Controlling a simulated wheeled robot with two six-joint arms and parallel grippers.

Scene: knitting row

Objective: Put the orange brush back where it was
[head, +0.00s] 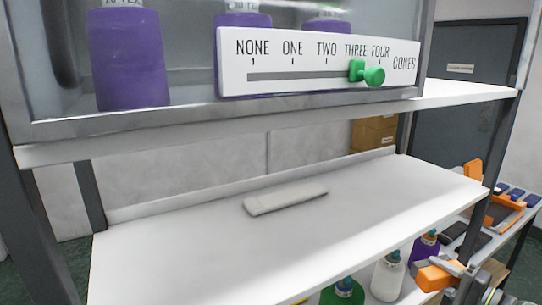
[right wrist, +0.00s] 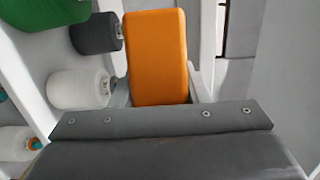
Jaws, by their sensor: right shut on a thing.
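The orange brush (head: 437,277) is in my right gripper (head: 445,267) at the lower right of the head view, in front of the lower cones. In the right wrist view the brush (right wrist: 157,55) shows as an orange block between the two grey fingers, and the gripper (right wrist: 160,92) is shut on it. Any bristles are hidden. My left gripper is not in view.
A shelf (head: 150,255) holds a flat pale grey piece (head: 285,198) and is otherwise bare. Below stand a white cone (head: 387,277) and others. Above is a cone-count panel (head: 300,85) with a green knob (head: 374,76). A cart with orange things (head: 504,212) stands right.

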